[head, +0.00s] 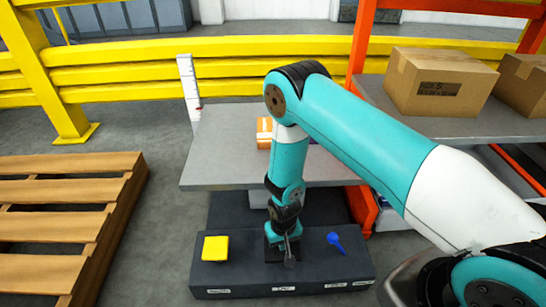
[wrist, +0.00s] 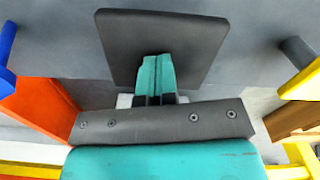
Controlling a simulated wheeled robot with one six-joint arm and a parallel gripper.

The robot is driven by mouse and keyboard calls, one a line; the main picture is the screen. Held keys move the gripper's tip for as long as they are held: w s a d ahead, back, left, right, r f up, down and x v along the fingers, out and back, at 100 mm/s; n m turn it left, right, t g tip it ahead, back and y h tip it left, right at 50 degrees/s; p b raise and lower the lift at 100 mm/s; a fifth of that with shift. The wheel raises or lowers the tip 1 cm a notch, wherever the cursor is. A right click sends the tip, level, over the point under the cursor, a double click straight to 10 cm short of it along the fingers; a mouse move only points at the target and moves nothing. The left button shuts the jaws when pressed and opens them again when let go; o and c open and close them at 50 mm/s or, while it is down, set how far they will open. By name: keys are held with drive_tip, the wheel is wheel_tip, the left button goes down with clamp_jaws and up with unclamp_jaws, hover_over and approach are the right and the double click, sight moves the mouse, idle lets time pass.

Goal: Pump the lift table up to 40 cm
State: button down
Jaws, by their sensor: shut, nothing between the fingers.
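The lift table's grey platform (head: 225,150) is raised above its dark base (head: 240,280) in the head view. A white upright scale (head: 187,85) with a small red mark stands at its back left corner. On the base are a yellow pad (head: 215,248) at left and a blue lever (head: 336,240) at right. My gripper (head: 284,243) is over the middle of the base, shut and empty. In the wrist view, its teal fingers (wrist: 157,75) overlap a dark square pedal pad (wrist: 195,45). I cannot tell whether they touch it.
An orange box (head: 264,132) sits on the platform, partly behind my arm. A wooden pallet (head: 60,215) lies at left. Yellow rails (head: 220,70) run behind. A rack shelf (head: 440,125) with cardboard boxes (head: 440,82) stands at right. Floor between pallet and base is clear.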

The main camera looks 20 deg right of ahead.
drive_tip(key=shift+f+b, duration=0.6)
drive_tip(key=shift+f, duration=0.6)
wheel_tip(320, 180, up, 9)
drive_tip(key=p, duration=0.8)
drive_tip(key=shift+r, duration=0.1)
drive_tip(key=shift+f, duration=0.2)
drive_tip(key=shift+f+b, duration=3.25)
drive_tip(key=shift+f, duration=1.2)
wheel_tip(320, 180, up, 9)
drive_tip(key=p, duration=0.8)
drive_tip(key=shift+r, duration=0.15)
drive_tip(key=shift+f, duration=0.2)
